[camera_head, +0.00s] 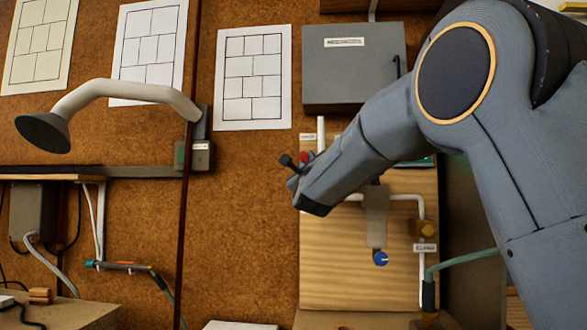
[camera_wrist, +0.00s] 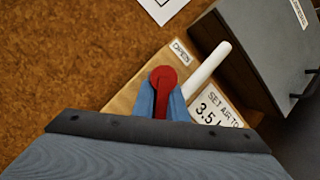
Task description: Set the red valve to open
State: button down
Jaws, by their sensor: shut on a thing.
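The red valve (camera_wrist: 163,78) shows in the wrist view as a rounded red end and a short handle running down between my fingertips. In the head view only a small red part (camera_head: 304,157) shows beyond my gripper. My gripper (camera_head: 293,181) is shut on the red valve, with a blue finger on either side of the handle in the wrist view (camera_wrist: 161,103). A white label reading OPEN (camera_wrist: 180,50) sits just above and to the right of the red end. The lower part of the handle is hidden by the gripper.
A white pipe (camera_wrist: 211,65) runs close to the right of the valve on the wooden board (camera_head: 330,270). A grey box (camera_head: 355,65) hangs above. A lamp-like arm (camera_head: 130,90) sticks out at left.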

jog(key=shift+f, duration=0.1)
dwell(0.3)
jog(key=c, duration=1.8)
grip_release()
jog(key=shift+d, duration=0.1)
jog(key=shift+o, duration=0.2)
jog(key=shift+r, duration=0.2)
